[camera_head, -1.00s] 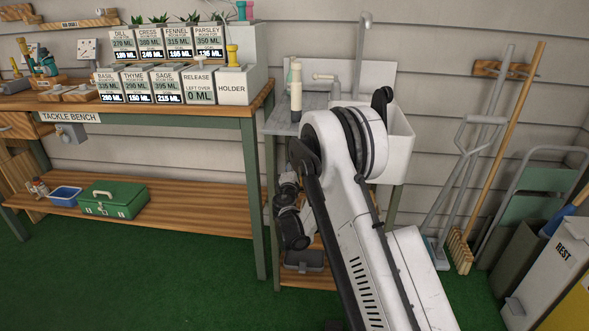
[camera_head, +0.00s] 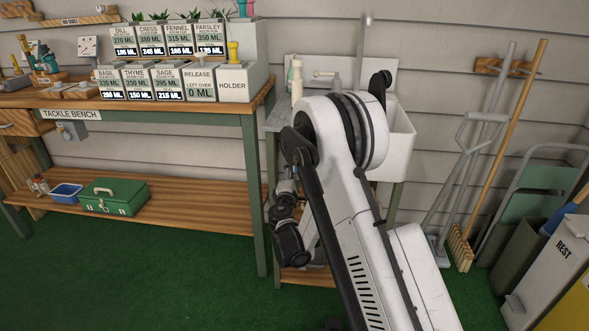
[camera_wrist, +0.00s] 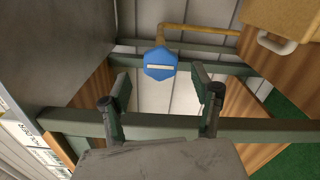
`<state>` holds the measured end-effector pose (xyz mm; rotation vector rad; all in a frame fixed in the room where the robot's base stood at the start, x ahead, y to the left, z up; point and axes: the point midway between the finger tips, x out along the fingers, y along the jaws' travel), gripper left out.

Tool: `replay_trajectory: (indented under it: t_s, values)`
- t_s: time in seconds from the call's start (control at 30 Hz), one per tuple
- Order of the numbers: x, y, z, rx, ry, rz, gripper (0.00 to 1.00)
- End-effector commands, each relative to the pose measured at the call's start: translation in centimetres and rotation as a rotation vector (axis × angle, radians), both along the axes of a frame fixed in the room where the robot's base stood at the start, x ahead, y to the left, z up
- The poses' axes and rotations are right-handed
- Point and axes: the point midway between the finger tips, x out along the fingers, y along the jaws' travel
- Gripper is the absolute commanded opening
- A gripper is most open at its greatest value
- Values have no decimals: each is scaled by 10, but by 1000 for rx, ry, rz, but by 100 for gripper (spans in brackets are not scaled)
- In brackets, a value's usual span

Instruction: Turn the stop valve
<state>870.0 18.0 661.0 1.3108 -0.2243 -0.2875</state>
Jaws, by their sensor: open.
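The stop valve shows in the wrist view as a blue faceted knob (camera_wrist: 160,63) with a pale bar across its face, lying roughly level. It sits at the end of a brass-coloured pipe (camera_wrist: 198,30) under the bench. My gripper (camera_wrist: 162,92) is open and empty, one finger on each side of the picture. The knob appears between and beyond the fingertips, apart from them, slightly left of centre. In the head view the valve is hidden, and my arm covers the area in front of the sink stand.
A green frame rail (camera_wrist: 270,128) crosses close to my fingers. Wooden panels (camera_wrist: 262,115) and a box with a pale handle (camera_wrist: 278,42) stand to the right. In the head view, the sink (camera_head: 400,145) is behind my arm and the tackle bench (camera_head: 170,105) is left.

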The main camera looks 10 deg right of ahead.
Motion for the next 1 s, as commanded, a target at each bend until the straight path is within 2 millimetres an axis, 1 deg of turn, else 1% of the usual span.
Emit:
replay_trajectory:
  t_s: [0.03,0.13,0.2,0.33,0.5,0.8,0.87,0.97,1.0]
  values:
    - [-10,4,0,0,0,2,60]
    - [-26,10,0,0,0,1,60]
    - [-35,13,0,0,0,1,60]
    - [-46,17,0,0,0,1,60]
    - [-52,18,0,0,0,0,60]
    - [-52,18,1,4,0,-1,60]
    - [-53,16,5,15,2,-6,60]
    - [-56,9,19,60,8,-21,60]
    - [-58,5,26,85,11,-30,60]
